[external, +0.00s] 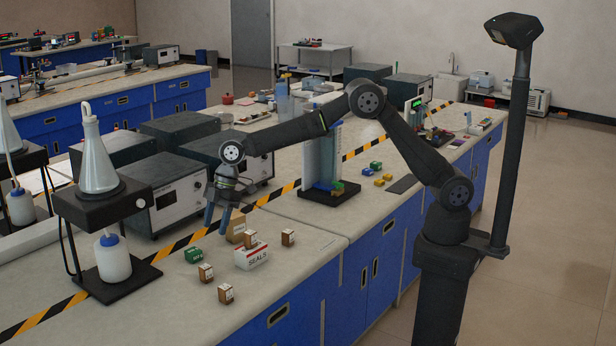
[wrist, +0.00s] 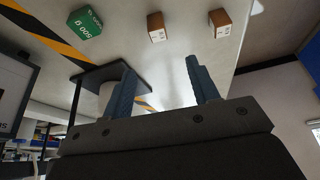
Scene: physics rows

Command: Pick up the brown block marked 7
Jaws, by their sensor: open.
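Several small brown blocks with white labelled faces stand on the bench in the external view: one at front (external: 225,293), one behind it (external: 206,273), one at the white SEALS box (external: 251,258), and one to the right (external: 288,237). Their marks are too small to read, so I cannot tell which is 7. My gripper (external: 216,229) points down, open and empty, above the bench left of the tan block (external: 237,230). In the wrist view, my gripper (wrist: 160,65) has its fingers apart. Two brown blocks (wrist: 156,27) (wrist: 220,23) lie beyond the fingertips.
A green block (external: 194,255) lies near the brown blocks; it also shows in the wrist view (wrist: 84,22). A black stand with a flask (external: 98,165) is at left. A grey instrument (external: 165,190) stands behind. The bench front is mostly clear.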

